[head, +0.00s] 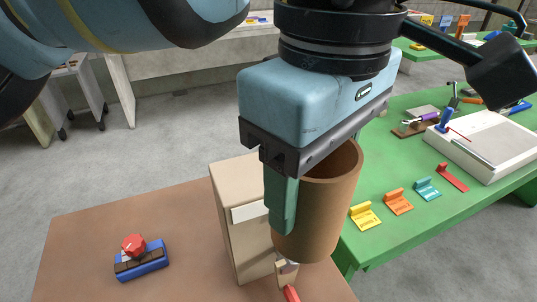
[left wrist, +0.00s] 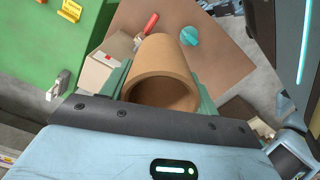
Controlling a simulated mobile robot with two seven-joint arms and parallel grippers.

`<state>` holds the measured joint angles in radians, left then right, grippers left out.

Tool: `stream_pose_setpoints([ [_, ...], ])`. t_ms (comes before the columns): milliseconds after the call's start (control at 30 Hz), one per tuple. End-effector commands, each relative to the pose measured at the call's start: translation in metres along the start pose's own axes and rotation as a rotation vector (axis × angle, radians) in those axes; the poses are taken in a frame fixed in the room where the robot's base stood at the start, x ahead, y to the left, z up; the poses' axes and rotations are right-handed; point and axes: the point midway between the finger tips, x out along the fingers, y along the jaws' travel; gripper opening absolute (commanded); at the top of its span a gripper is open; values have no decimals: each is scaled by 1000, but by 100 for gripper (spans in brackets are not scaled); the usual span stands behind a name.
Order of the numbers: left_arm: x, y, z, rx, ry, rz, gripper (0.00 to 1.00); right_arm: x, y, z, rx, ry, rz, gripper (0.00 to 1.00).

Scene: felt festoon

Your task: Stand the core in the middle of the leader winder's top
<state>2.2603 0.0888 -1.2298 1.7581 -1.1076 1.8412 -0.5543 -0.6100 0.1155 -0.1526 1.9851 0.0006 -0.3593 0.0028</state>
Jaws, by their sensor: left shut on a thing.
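The core, a brown cardboard tube (head: 333,205), is held roughly upright, slightly tilted in the head view, with its open end toward my left gripper (head: 305,200). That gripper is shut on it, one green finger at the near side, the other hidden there. In the left wrist view green fingers (left wrist: 160,92) flank the core (left wrist: 165,62). A beige box with a white label and a red-handled crank (head: 233,205), apparently the leader winder, stands on the brown table; it also shows in the left wrist view (left wrist: 98,72). The core hides part of it, so contact cannot be told. My right gripper is not in view.
The brown table (head: 85,240) carries a blue block with a red knob (head: 141,258) at left; much of its left side is clear. A green table (head: 400,225) at right holds yellow, orange and teal tags, a red piece and a white board (head: 490,140).

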Motion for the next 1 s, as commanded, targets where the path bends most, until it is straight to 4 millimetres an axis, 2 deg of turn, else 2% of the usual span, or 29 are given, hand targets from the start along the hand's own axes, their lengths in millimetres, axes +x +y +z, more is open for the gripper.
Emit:
stream_pose_setpoints([
  [167, 1, 9, -15, -5, -2, 1, 35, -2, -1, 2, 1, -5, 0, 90],
  [700, 12, 70, -115, -3, 0, 2, 35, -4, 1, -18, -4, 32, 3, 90],
  [833, 13, 78, -126, 1, -1, 2, 35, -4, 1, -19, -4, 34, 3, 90],
  [1000, 14, 80, -130, 2, -1, 2, 35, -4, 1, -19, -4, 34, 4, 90],
])
